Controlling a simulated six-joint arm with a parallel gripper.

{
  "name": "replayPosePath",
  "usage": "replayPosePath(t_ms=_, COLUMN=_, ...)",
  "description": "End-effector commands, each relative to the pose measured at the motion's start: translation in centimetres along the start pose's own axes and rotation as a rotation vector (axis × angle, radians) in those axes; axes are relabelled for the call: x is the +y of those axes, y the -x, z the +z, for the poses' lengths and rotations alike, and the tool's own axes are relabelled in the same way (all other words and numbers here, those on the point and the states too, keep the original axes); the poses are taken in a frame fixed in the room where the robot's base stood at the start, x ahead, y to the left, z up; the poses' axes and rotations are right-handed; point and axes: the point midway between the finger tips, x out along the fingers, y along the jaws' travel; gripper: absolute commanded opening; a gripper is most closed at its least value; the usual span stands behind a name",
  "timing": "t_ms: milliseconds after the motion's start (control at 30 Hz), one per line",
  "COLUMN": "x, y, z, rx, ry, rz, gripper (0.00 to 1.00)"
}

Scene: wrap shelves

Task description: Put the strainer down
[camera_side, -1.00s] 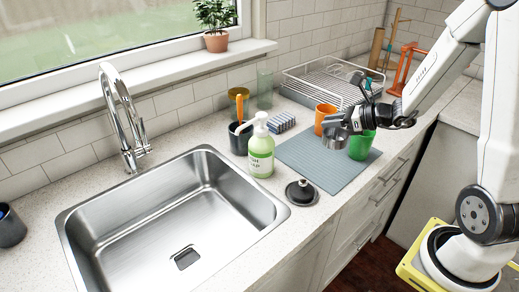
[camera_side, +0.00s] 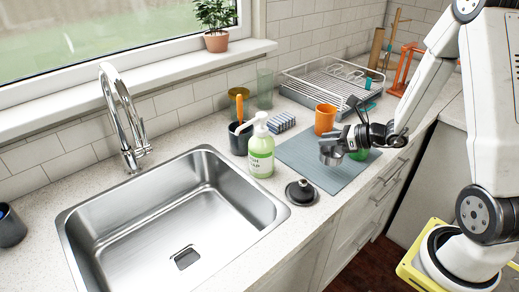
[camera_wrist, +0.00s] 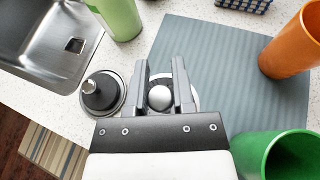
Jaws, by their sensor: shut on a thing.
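The strainer (camera_side: 331,156) is a small round silver metal basket. My gripper (camera_side: 346,144) is shut on it, and it hangs below the fingertips over the left part of the grey-blue mat (camera_side: 345,184). I cannot tell for sure whether its bottom touches the mat, but it looks held above it. In the wrist view, the strainer's shiny round knob (camera_wrist: 159,97) sits between the two fingers of my gripper (camera_wrist: 160,85), with part of its rim showing around them.
A black stopper (camera_side: 301,190) lies on the counter beside the sink (camera_side: 75,222). A soap bottle (camera_side: 261,155) stands left of the mat. An orange cup (camera_side: 325,119) and a green cup (camera_wrist: 278,155) stand on the mat. A dish rack (camera_side: 300,88) is behind.

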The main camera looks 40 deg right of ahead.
Motion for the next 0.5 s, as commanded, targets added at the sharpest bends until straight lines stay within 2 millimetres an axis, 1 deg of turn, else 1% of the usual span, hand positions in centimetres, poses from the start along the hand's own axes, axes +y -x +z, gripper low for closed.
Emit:
replayPosePath(t_ms=100, x=0.0, y=-0.2, z=-0.4, rx=-0.001, ry=0.001, rz=-0.001, gripper=0.0)
replayPosePath(t_ms=367, x=0.0, y=-0.3, z=-0.7, rx=-0.001, ry=0.0, rz=-0.001, gripper=0.0)
replayPosePath(t_ms=500, x=0.0, y=-0.6, z=-1.4, rx=-0.001, ry=-0.001, rz=0.0, gripper=0.0)
